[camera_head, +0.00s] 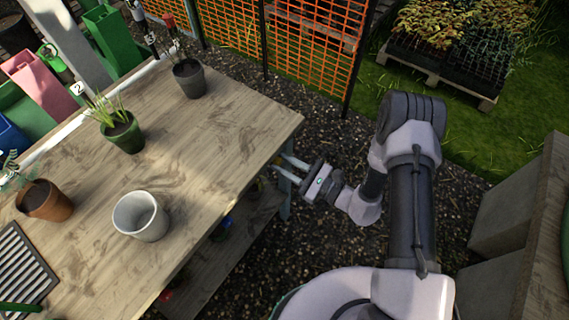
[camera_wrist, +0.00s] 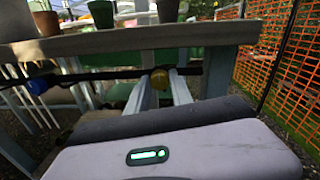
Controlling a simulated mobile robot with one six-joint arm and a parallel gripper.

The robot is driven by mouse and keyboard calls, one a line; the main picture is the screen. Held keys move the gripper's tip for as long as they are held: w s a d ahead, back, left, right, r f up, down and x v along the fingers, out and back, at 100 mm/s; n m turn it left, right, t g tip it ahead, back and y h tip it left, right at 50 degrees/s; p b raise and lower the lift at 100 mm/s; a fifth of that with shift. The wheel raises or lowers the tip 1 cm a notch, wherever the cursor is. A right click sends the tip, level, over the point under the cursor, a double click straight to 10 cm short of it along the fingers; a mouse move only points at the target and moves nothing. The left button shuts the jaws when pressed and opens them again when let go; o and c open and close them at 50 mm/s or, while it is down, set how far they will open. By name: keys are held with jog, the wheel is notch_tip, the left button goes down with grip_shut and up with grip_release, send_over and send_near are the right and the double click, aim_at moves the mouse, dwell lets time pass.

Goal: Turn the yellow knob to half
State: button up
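The yellow knob (camera_wrist: 160,80) shows in the wrist view on a dark pipe below the table edge. It sits between the far ends of my gripper's two fingers (camera_wrist: 159,82). The fingers are apart, one on each side of the knob; whether they touch it I cannot tell. A marking showing its setting is too small to see. In the head view my gripper (camera_head: 282,165) is at the table's right end, below the top, with its fingertips partly hidden by the table.
A blue knob (camera_wrist: 38,86) is on the same pipe to the left. The wooden table (camera_head: 215,135) carries a white pot (camera_head: 140,222), plant pots and a dark tray (camera_head: 20,265). An orange mesh fence (camera_head: 310,45) stands behind. Gravel lies right of the table.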

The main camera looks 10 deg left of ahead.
grip_shut()
jog(key=m, duration=0.3)
jog(key=shift+m, duration=0.4)
jog(key=m, duration=0.4)
jog(key=shift+f+m, duration=0.1)
jog(key=shift+m, duration=0.2)
jog(key=m+p, duration=0.1)
jog(key=m, duration=0.3)
jog(key=shift+m+t, duration=0.3)
jog(key=shift+t, duration=0.1)
jog(key=shift+s+m, duration=0.1)
jog(key=shift+m, duration=2.5)
jog(key=shift+t, duration=0.3)
